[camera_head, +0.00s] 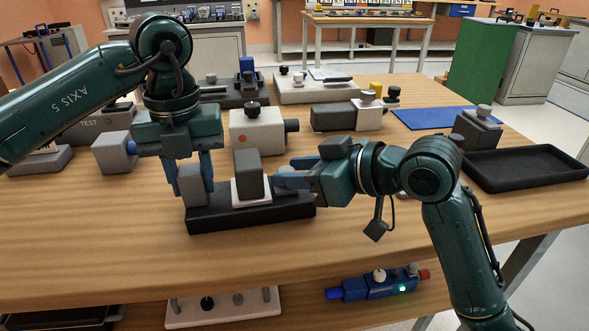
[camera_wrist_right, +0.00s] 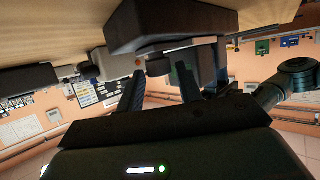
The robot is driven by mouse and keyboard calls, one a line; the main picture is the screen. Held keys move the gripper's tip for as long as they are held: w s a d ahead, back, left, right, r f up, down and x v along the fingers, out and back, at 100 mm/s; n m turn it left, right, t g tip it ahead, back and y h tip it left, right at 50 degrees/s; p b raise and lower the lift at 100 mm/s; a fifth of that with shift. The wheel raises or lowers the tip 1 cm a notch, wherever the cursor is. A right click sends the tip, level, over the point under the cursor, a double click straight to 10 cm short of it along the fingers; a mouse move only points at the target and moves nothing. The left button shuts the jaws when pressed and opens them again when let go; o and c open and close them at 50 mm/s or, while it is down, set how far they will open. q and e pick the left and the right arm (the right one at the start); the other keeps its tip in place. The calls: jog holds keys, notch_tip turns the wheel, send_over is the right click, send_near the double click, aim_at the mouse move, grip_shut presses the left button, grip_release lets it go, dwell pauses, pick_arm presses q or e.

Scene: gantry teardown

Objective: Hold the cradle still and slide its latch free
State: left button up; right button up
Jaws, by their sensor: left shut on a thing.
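The cradle looks to be the long black base (camera_head: 290,210) near the table's front. A grey upright block (camera_head: 192,187) stands at its left end. A white piece (camera_head: 238,194) with a dark grey block (camera_head: 249,170) sits on its middle; I cannot tell which part is the latch. My left gripper (camera_head: 189,180) points down and is shut on the grey upright block. My right gripper (camera_head: 277,178) comes in level from the right, its fingertips close beside the white piece; contact is unclear. In the right wrist view its fingers (camera_wrist_right: 160,85) are spread apart with nothing clearly between them.
A white box with an orange button (camera_head: 257,132) stands just behind the cradle. A black tray (camera_head: 525,168) and a blue mat (camera_head: 435,117) lie to the right. Bare wood is clear in front. A blue device (camera_head: 378,284) lies on the lower shelf.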

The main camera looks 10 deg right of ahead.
jog(key=shift+w+a+f, duration=0.15)
jog(key=shift+w+a, duration=0.1)
jog(key=shift+c, duration=0.5)
grip_shut()
